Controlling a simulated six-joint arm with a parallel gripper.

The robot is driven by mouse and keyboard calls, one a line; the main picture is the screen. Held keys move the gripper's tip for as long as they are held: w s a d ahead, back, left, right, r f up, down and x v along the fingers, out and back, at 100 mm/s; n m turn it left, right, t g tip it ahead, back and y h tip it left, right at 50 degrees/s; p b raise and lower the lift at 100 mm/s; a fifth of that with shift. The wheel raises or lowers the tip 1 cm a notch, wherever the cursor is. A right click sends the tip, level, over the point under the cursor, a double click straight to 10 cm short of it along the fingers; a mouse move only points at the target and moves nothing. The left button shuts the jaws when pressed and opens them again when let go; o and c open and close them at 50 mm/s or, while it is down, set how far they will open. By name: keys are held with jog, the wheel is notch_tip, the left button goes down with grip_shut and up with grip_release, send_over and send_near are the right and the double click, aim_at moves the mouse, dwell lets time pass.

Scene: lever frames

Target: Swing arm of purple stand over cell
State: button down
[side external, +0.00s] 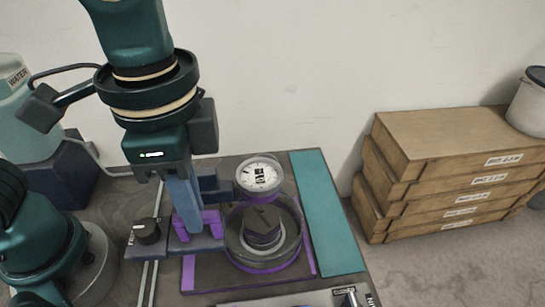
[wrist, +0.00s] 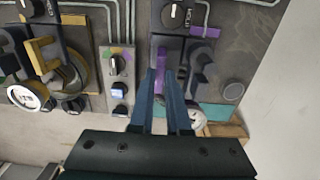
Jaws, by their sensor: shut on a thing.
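The purple stand shows in the side view with a dark base plate (side external: 215,278) edged in purple. A round dial gauge (side external: 258,177) stands at its back. In front of the gauge is a round, purple-rimmed cell (side external: 263,240) with a dark angular piece over its middle. A purple upright handle (side external: 211,221) sits left of the cell, beside a grey bar. My gripper (side external: 186,222) points down there, its blue fingers shut on the purple handle. In the wrist view the purple handle (wrist: 160,60) shows between the fingertips (wrist: 164,78). The fingers partly hide the arm and its joint.
A black knob (side external: 147,230) and pale pipes lie left of the stand. A teal strip (side external: 328,215) runs along the right. Stacked wooden boxes (side external: 455,165) stand farther right. The wrist view shows a yellow stand (wrist: 45,55) and a switch panel (wrist: 119,85) at left.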

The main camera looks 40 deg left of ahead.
jog(key=shift+r, duration=1.35)
jog(key=c, duration=0.9)
grip_release()
jog(key=shift+r, duration=2.5)
